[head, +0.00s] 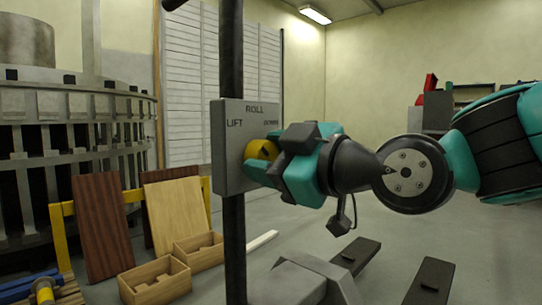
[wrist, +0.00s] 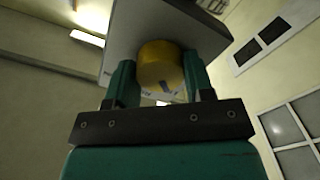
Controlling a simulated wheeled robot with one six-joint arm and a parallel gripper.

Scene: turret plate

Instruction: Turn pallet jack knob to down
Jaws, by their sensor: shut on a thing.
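The yellow knob (head: 262,152) sits on the front of a grey plate (head: 228,170) fixed to a dark upright post. The plate reads LIFT at left, ROLL at top and a partly readable word, likely DOWN, at right. My gripper (head: 262,165) reaches in from the right and is shut on the knob. In the wrist view the knob (wrist: 162,66) sits between my two teal fingers (wrist: 160,80), against the plate (wrist: 205,32). My fingers and wrist hide part of the knob in the head view. I cannot tell which label the knob points to.
The pallet jack's grey body (head: 300,280) and dark forks (head: 430,282) are below my arm. Wooden boxes (head: 155,280) and leaning boards (head: 100,225) stand at lower left. A large grey machine (head: 75,120) is behind them. The floor at right is mostly clear.

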